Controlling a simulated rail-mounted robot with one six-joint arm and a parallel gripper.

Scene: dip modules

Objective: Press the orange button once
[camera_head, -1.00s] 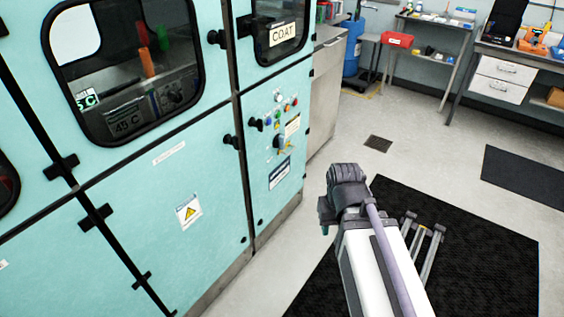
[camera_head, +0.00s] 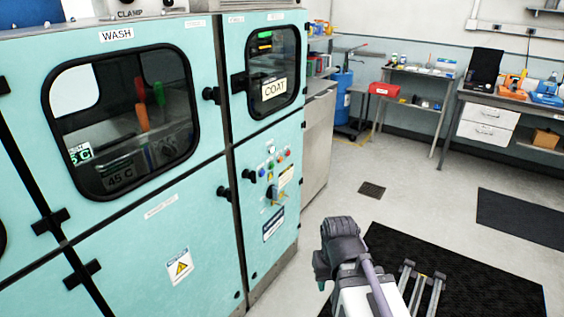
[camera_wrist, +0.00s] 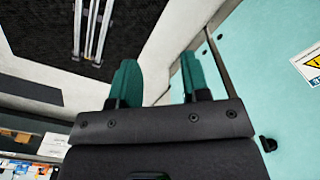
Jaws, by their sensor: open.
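The control panel (camera_head: 275,178) on the teal cabinet's right section carries several small coloured buttons. An orange-yellow spot (camera_head: 271,191) shows low on it, beside a dark knob; it is too small to tell whether this is the orange button. My gripper (camera_wrist: 160,80) is open and empty in the wrist view, with two teal fingers apart. In the head view, my arm's wrist is in front of and to the right of the panel, well clear of it. The panel is not seen in the wrist view.
The teal cabinet (camera_head: 130,235) fills the left, with black handles and hinges standing out. A dark floor mat (camera_head: 400,265) lies at the lower right. Benches (camera_head: 520,102) stand at the back right.

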